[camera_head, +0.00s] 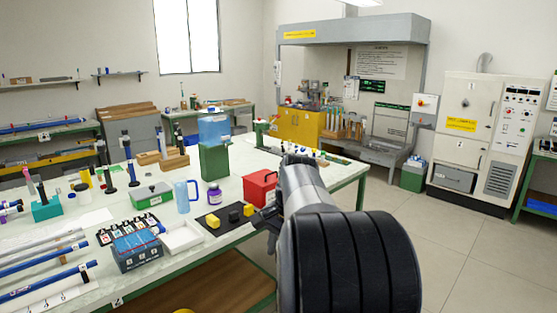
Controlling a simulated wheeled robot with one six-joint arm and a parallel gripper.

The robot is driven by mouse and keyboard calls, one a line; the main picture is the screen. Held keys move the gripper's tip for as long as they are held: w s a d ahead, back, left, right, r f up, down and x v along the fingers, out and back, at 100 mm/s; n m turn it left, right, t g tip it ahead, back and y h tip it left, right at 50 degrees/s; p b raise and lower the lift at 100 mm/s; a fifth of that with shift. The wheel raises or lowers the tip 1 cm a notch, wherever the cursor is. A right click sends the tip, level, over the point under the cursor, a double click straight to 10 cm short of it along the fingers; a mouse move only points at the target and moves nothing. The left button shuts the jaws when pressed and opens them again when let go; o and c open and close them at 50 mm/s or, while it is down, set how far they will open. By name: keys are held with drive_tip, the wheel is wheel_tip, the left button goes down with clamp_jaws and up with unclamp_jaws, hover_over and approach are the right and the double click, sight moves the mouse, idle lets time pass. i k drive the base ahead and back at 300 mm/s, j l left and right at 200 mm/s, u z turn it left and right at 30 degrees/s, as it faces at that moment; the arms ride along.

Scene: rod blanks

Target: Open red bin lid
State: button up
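A red bin (262,187) stands near the right front edge of the white-topped workbench (225,230). Its red top looks closed over the body, and I see no gap at this size. My arm comes up from the lower right and covers the bench just right of the bin. My gripper (267,219) shows only as small dark parts below and in front of the bin, partly hidden by my arm. I cannot tell its finger opening or whether it touches the bin.
A dark mat (225,217) with yellow and black blocks lies left of the bin. A green stand with a blue tank (214,140) is behind. Floor is clear at right.

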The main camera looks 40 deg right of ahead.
sight(263, 179)
drive_tip(key=i+l+z, duration=0.1)
drive_tip(key=i+l, duration=0.2)
drive_tip(key=i, duration=0.15)
drive_tip(key=i+l, duration=0.3)
drive_tip(key=i, duration=0.15)
drive_tip(key=i+l+z, duration=0.15)
drive_tip(key=i, duration=0.3)
drive_tip(key=i+l+z, duration=0.1)
drive_tip(key=i+l, duration=0.25)
drive_tip(key=i, duration=0.15)
drive_tip(key=i+l, duration=0.15)
drive_tip(key=i, duration=0.3)
drive_tip(key=l+z, duration=0.05)
